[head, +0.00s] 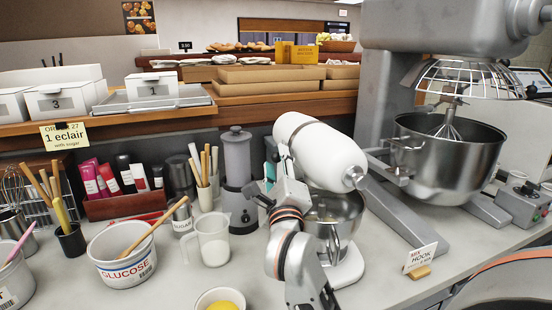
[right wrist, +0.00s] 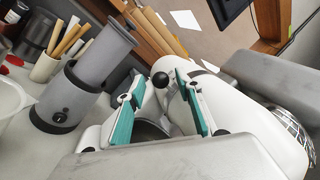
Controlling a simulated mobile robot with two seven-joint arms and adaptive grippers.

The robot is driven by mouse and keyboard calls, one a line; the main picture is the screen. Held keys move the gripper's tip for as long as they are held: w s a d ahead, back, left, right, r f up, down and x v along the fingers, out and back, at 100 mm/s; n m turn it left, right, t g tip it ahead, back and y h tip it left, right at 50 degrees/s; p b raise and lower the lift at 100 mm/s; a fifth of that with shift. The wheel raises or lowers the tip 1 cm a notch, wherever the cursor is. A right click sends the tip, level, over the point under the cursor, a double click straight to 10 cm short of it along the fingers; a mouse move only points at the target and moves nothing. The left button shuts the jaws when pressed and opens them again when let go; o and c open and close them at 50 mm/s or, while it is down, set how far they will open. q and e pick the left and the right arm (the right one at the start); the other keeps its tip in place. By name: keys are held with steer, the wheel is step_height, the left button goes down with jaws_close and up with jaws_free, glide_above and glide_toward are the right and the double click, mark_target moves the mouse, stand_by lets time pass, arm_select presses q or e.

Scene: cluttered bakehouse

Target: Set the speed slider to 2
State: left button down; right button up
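The white stand mixer (head: 312,150) stands on the counter with its steel bowl (head: 335,215) under the head. My right gripper (head: 268,186) is at the left side of the mixer head, partly covering it. In the right wrist view the two teal-padded fingers (right wrist: 158,100) are spread apart. A round black knob (right wrist: 160,79), apparently the speed slider's, shows between the fingertips against the white mixer body (right wrist: 205,95). I cannot tell whether a finger touches it. No scale or number for the slider is readable. My left gripper is not in view.
A grey cylindrical appliance (head: 238,165) stands just left of the gripper, with a measuring jug (head: 212,240) and glucose tub (head: 122,255) nearby. A large grey mixer (head: 385,80) stands at right.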

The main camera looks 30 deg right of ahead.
steer(key=v, duration=0.9)
steer(key=shift+s+a, duration=0.2)
steer(key=shift+s, duration=0.1)
steer(key=shift+f, duration=0.1)
